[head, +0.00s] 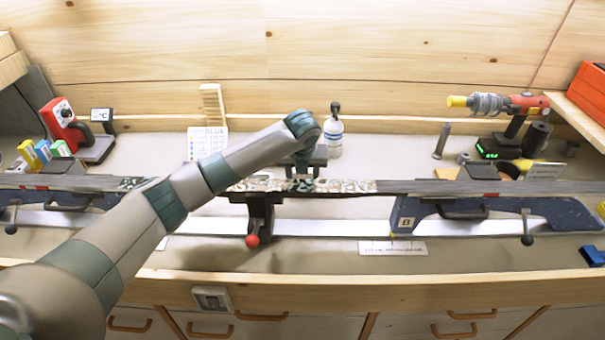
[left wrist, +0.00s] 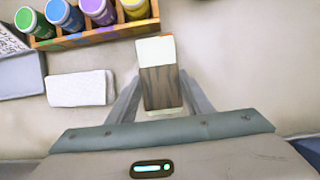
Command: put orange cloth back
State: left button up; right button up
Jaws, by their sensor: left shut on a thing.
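I cannot make out an orange cloth in either view. My left gripper (head: 305,166) is at the middle of the long ski (head: 345,187) in the head view, where its fingers and load are hard to see. In the left wrist view, it is shut on a small block (left wrist: 161,88) with pale ends and a dark, wood-grained middle. One finger is on each side of the block. My right gripper is in neither view.
The ski rests on supports, including a dark one with a red knob (head: 253,240). A white bottle (head: 333,135) stands behind it. A wooden rack (left wrist: 95,34) of coloured bottles and a white block (left wrist: 80,88) lie near my gripper. An orange-red box (head: 589,92) is at the far right.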

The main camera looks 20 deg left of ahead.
pick_arm(q)
jog(key=shift+f, duration=0.2)
jog(key=o, duration=1)
jog(key=shift+s+d+r, duration=0.1)
jog(key=shift+s+r, duration=0.05)
jog(key=shift+r, duration=0.4)
jog(key=b+v, duration=0.2)
jog(key=v, duration=0.9)
jog(key=shift+s+b, duration=0.1)
jog(key=shift+b, duration=0.25)
